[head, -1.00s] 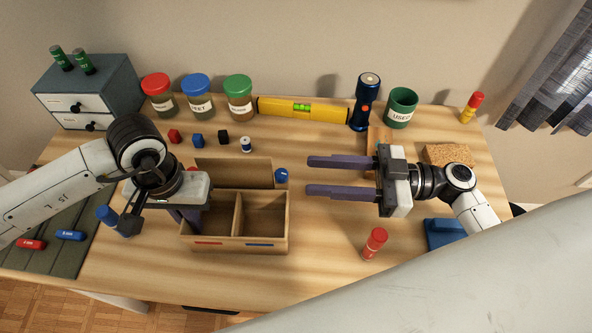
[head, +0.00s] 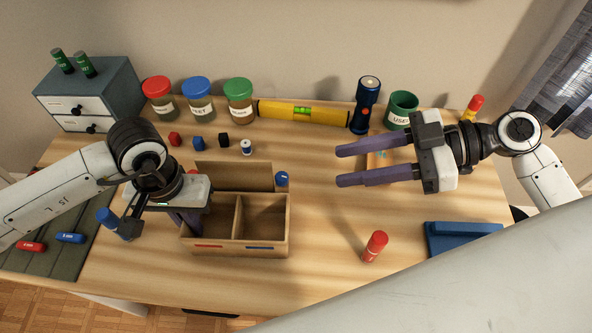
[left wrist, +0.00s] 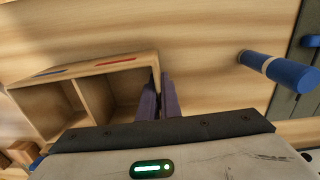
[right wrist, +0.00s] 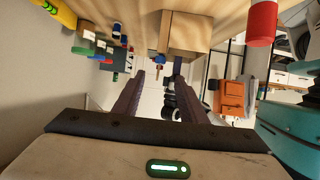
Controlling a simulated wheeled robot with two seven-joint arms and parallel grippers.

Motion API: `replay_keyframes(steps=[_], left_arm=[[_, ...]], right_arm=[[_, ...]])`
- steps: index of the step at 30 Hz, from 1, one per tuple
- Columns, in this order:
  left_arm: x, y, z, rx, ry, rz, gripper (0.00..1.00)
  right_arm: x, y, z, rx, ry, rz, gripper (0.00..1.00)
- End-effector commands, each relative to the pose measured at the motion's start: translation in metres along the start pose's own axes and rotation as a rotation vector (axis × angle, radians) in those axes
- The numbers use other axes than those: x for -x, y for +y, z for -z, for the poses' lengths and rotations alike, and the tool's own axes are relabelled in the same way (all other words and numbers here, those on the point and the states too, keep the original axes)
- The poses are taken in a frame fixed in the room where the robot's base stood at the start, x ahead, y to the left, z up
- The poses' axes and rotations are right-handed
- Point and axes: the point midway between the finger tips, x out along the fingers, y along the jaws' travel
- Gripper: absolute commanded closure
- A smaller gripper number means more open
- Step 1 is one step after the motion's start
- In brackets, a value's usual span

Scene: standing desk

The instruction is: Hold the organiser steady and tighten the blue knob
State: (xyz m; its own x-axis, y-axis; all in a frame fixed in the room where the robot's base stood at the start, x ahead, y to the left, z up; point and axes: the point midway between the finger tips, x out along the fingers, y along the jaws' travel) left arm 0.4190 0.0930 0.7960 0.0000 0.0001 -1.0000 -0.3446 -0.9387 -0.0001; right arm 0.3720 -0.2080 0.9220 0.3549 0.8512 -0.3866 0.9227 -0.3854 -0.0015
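The wooden organiser (head: 282,238) stands on the desk, with two compartments and a raised back panel. It also shows in the left wrist view (left wrist: 125,66). The blue knob (head: 281,179) is at its right side near the back; the right wrist view also shows the knob (right wrist: 161,59) beside the organiser (right wrist: 188,32). My left gripper (left wrist: 160,92) is shut on the organiser's side wall, one finger on each side. My right gripper (head: 338,166) is open and empty, right of the knob and apart from it, fingers pointing left.
A blue-capped cylinder (head: 108,218) is near my left gripper. Jars, a yellow level (head: 303,112), a torch (head: 365,105) and a green cup (head: 402,108) line the back.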

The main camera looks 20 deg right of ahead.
Motion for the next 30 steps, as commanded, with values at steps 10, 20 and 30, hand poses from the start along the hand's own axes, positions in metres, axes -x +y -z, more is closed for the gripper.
replay_keyframes(steps=[10, 20, 30], left_arm=[[0.001, 0.001, 0.001, 0.0, 0.002, -0.002, 1.0], [0.001, 0.001, 0.001, 0.0, 0.002, -0.002, 1.0], [0.001, 0.001, 0.001, 0.0, 0.002, -0.002, 1.0]], right_arm=[[-0.069, 0.0, 0.002, 0.0, 0.008, 0.001, 0.62], [-0.106, 0.0, 0.001, 0.0, 0.005, 0.001, 0.62], [-0.108, 0.0, 0.001, 0.001, 0.004, 0.001, 0.67]])
